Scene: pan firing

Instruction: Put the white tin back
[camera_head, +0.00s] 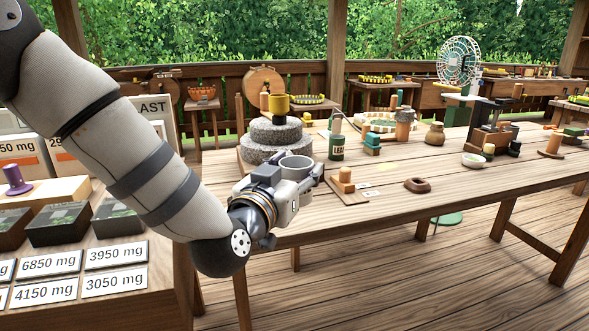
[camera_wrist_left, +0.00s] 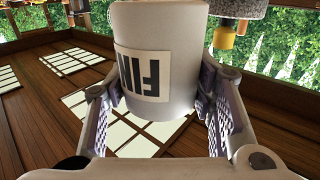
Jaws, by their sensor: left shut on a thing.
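The white tin (camera_wrist_left: 158,50) is a pale cylinder with a label of black marks. In the wrist view it stands between the two fingers of my left gripper (camera_wrist_left: 165,115), which is shut on it. In the head view the tin (camera_head: 296,162) shows as a grey-white round body with a darker top, beside the stone mill. My left gripper (camera_head: 308,187) is at the near left part of the long wooden table. The lower part of the tin is hidden by the gripper in the head view. My right gripper is not in view.
A stone mill (camera_head: 262,153) stands behind the tin. A green bottle (camera_head: 337,146), a wooden block with a knob (camera_head: 346,187) and a brown ring (camera_head: 417,185) are to the right. The table's (camera_head: 400,217) front right is mostly clear. Weight cards (camera_head: 115,255) lie at the left.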

